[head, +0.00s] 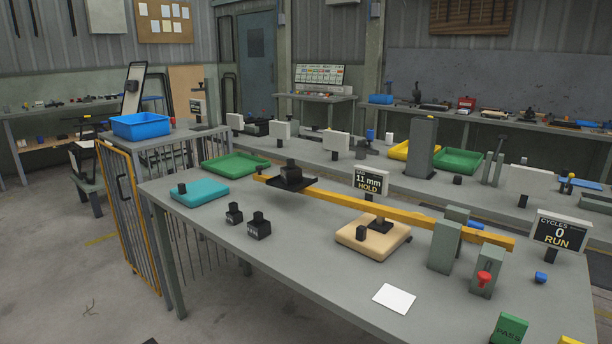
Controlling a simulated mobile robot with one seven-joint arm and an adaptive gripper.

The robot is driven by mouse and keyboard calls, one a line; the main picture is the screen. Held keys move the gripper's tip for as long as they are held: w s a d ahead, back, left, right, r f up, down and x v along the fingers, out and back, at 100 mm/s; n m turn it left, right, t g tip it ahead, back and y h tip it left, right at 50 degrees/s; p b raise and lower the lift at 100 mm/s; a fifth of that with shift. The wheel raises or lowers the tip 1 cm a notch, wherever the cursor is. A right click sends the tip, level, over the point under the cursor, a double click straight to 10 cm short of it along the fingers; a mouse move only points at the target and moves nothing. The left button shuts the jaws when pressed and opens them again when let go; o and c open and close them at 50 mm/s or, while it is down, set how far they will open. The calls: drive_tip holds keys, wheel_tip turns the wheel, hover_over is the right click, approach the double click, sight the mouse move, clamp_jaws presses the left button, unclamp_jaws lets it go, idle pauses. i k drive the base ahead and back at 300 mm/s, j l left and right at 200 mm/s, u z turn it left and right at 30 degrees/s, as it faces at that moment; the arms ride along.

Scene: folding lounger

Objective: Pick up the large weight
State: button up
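Two black block weights with knobs stand upright on the grey workbench (205,235). The bigger of these two (259,229) is in front and to the right of the smaller weight (234,214). A third black weight (291,173) sits on a dark plate (293,185) at the left end of a yellow beam (335,200). I cannot tell for certain which is the largest. My gripper is not in view.
A teal pad (201,193) and a green tray (236,164) lie at the back left. Signs reading "11 mm HOLD" (369,182) and "CYCLES 0 RUN" (563,231) stand to the right. The bench's front left is clear.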

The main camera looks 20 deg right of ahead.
sight(291, 174)
drive_tip(key=i, duration=0.55)
drive_tip(key=i+z, duration=0.25)
drive_tip(key=z, duration=0.2)
drive_tip(key=i+z, duration=0.2)
drive_tip(key=z, duration=0.3)
drive_tip(key=i+j+z, duration=0.25)
drive_tip(key=j, duration=0.3)
drive_tip(key=i, duration=0.1)
